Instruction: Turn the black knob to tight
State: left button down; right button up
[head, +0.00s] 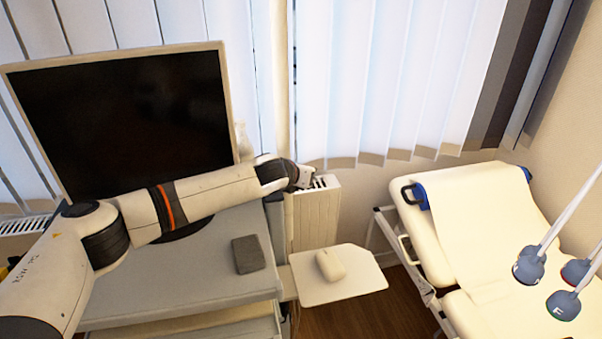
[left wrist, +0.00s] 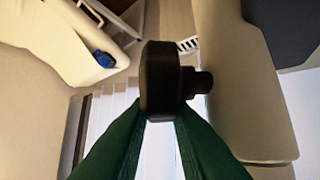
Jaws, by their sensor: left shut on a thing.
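The black knob (left wrist: 160,82) is in the middle of the left wrist view. It is a thick round disc seen nearly edge-on, with a short black stem on its right side towards a beige surface (left wrist: 235,80). My left gripper (left wrist: 160,118) has its two green fingers at the knob's lower edge in that view, shut on it. In the head view my left arm reaches across in front of the monitor, and the left gripper (head: 303,178) is by the top of a radiator. I cannot make out the knob there. No marking for tight is visible. My right gripper is not in view.
A monitor (head: 125,115) stands on a grey cart (head: 205,270) below my left arm. The radiator (head: 318,215) is behind a side shelf (head: 350,280) with a white mouse (head: 330,264). A cream treatment couch (head: 480,210) stands at the right. Window blinds hang behind.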

pick_arm(q)
jog(key=shift+w+r+g, duration=0.15)
jog(key=shift+g, duration=0.25)
jog(key=c, duration=1.6)
grip_release()
jog(key=shift+s+a, duration=0.1)
jog(key=shift+s, duration=0.15)
jog(key=b+v, duration=0.4)
jog(key=v, duration=0.7)
jog(key=shift+r+b, duration=0.3)
jog(key=shift+b, duration=0.1)
jog(key=shift+s, duration=0.15)
